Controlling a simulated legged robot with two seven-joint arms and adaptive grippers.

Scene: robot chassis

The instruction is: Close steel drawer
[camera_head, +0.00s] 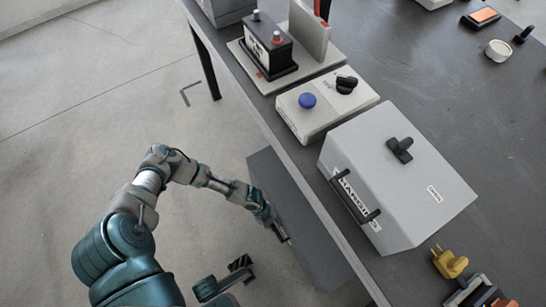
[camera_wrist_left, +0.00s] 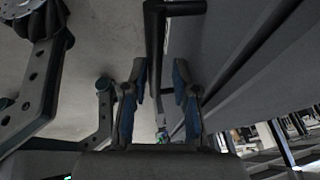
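The steel drawer (camera_head: 296,216) is a dark grey box that sticks out from under the table's front edge. Its black bar handle (camera_wrist_left: 155,45) shows in the left wrist view, running along the grey front face. My left gripper (camera_head: 278,231) is at the drawer's outer face, by the handle. In the left wrist view its two fingers (camera_wrist_left: 159,85) are apart, with the handle between or just beyond their tips; I cannot tell if they touch it. My right gripper (camera_head: 241,264) is low over the floor, left of the drawer and apart from it; its finger opening is unclear.
The dark table (camera_head: 440,110) stands above the drawer. On it are a grey case (camera_head: 405,180) with a black handle, a box with a blue button (camera_head: 307,100), a battery (camera_head: 268,48) and a yellow plug (camera_head: 449,262). The floor (camera_head: 90,90) to the left is clear.

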